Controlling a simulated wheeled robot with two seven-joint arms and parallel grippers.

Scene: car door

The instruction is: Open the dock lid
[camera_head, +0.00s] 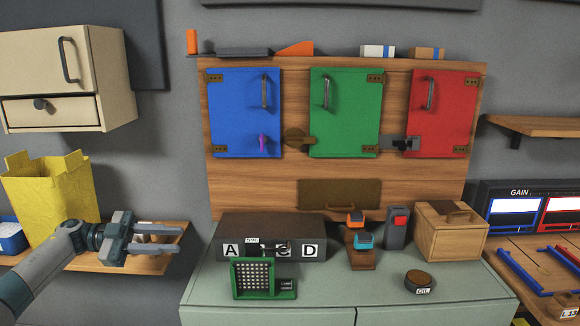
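Nothing in the head view is marked as the dock lid, so I cannot tell which part it is. A light wooden box (446,241) with a handle on top stands at the right of the green-grey counter. A dark box (230,228) with white letter labels stands at the left of the counter. A brown panel (340,194) sits low on the wooden backboard. My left gripper (180,240) is at the left, short of the dark box, with its two fingers apart and nothing between them. My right gripper is not in view.
Blue (243,113), green (343,112) and red (437,112) doors hang shut on the backboard. A yellow bag (50,198) stands behind my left arm.

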